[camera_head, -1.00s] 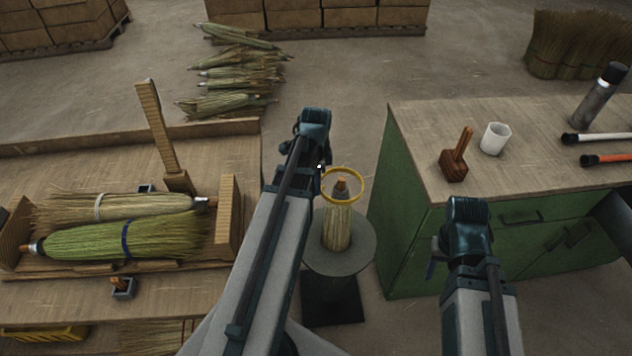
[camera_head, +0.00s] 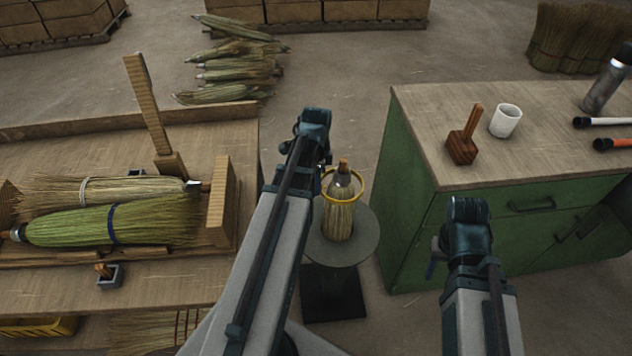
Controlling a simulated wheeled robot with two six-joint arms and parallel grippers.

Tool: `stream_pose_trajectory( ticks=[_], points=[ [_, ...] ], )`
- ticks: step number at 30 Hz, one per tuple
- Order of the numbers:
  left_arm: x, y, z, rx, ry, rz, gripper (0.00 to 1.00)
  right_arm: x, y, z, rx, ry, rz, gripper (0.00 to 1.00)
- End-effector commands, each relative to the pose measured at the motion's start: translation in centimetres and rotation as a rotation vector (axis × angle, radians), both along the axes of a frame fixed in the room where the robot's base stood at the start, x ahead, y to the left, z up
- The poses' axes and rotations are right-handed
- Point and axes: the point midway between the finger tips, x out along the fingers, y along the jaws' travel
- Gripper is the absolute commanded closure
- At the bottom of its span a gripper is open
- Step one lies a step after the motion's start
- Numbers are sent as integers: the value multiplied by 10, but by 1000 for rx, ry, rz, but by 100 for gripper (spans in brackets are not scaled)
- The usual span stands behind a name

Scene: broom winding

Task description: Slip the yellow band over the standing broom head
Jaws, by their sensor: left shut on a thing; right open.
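The broom head (camera_head: 339,217) stands upright on a round grey stand (camera_head: 362,246) in the middle of the head view, its wooden tip pointing up. The yellow band (camera_head: 361,194) rings the upper part of the broom head, with the tip showing above it. My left gripper (camera_head: 322,176) is shut on the band at its left side; the fingers are mostly hidden behind my arm. Whether the band touches the bristles I cannot tell. My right gripper (camera_head: 437,258) is open and empty, in front of the green cabinet, apart from the stand.
On the left, a wooden bench (camera_head: 190,272) holds two lying brooms and an upright post (camera_head: 147,110). On the right, the green cabinet (camera_head: 408,200) carries a mallet (camera_head: 463,146), a white cup (camera_head: 506,121) and a dark flask (camera_head: 606,84). Floor shows between them.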

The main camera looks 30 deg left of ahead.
Motion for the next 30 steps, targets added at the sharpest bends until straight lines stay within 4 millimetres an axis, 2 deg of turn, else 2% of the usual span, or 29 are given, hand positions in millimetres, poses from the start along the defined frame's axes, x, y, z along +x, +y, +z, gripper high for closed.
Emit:
stream_pose_trajectory(
  ticks=[1, 30],
  points=[
    [0, 0, -8, 0, 0, 0, 100, 0, 0, -8, 0, 0, 0, 50],
    [0, 0, -82, 0, 0, 0, 100, 0, 0, -82, 0, 0, 1, 50]
  ],
)
